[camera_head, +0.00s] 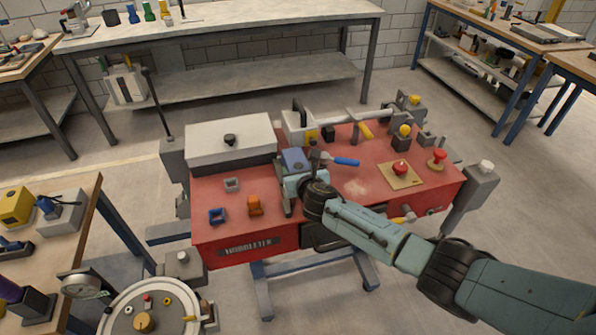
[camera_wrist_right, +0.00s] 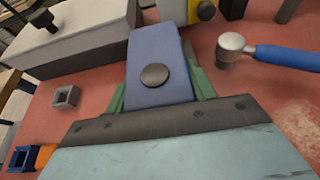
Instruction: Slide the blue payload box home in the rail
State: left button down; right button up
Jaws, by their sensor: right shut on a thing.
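The blue payload box (camera_head: 294,157) lies on the red bench top, near its middle. In the right wrist view the box (camera_wrist_right: 158,55) shows a flat top with a round dark knob (camera_wrist_right: 155,75). My right gripper (camera_head: 297,176) is at the near end of the box and shut on it. Green strips (camera_wrist_right: 117,99) flank the box in the right wrist view, and the dark-edged gripper body hides its near end. A grey upright piece, perhaps part of the rail (camera_head: 284,194), shows left of the gripper. Most of the rail is hidden. My left gripper is not in view.
A hammer with a blue handle (camera_head: 345,161) lies close right of the box. A large grey lidded case (camera_head: 230,152) stands at the left. A blue block (camera_head: 217,215) and an orange block (camera_head: 255,205) lie in front. A red button (camera_head: 400,168) stands right.

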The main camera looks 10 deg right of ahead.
jog(key=shift+w+r, duration=0.1)
jog(key=shift+w, duration=0.1)
jog(key=shift+w+a+b, duration=0.1)
jog(key=shift+w+b, duration=0.3)
jog(key=shift+w, duration=0.2)
jog(key=o, duration=1.8)
jog(key=shift+s, duration=0.1)
notch_tip(320, 180, up, 8)
jog(key=p, duration=0.8)
jog(key=shift+p, duration=0.35)
